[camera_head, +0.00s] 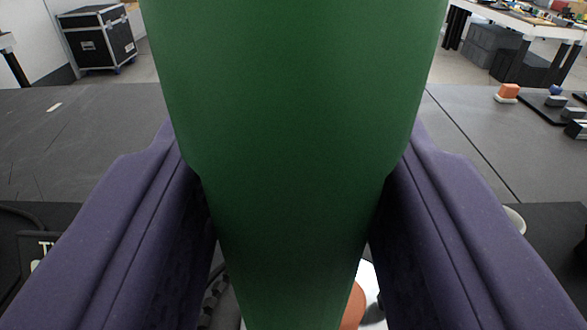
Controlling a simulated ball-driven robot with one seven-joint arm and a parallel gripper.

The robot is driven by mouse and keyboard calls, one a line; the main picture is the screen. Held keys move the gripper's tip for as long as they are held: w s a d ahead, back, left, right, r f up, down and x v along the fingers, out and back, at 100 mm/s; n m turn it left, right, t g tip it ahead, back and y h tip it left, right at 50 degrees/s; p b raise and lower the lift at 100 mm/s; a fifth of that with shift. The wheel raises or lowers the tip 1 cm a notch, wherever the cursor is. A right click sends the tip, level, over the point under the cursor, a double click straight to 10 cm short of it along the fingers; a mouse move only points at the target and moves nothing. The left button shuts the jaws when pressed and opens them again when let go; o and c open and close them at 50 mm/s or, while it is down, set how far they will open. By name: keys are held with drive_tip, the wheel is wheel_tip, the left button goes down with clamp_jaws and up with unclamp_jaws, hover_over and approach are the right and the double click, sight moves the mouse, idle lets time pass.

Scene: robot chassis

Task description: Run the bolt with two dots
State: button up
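A large green tapered object (293,110) fills the middle of the view, wide at the top and narrowing downward. My gripper (293,235) has one purple finger on each side of it. The dark inner faces of the fingers lie against its sides, so the gripper looks shut on it. The lower end of the green object runs out of the picture. No bolt and no dots can be made out; the area below and behind the green object is hidden.
A dark worktop (70,130) spreads beyond the fingers, mostly bare at left. An orange-and-white item (508,92) and dark blocks (555,101) stand at far right. A white rounded rim (516,220) shows beside the right finger. An orange part (354,305) shows low, partly hidden.

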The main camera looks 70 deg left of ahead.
drive_tip(key=shift+f, duration=0.3)
idle(1.2)
drive_tip(key=shift+r, duration=0.1)
wheel_tip(320, 180, up, 6)
drive_tip(key=p, duration=0.4)
drive_tip(key=shift+f, duration=0.25)
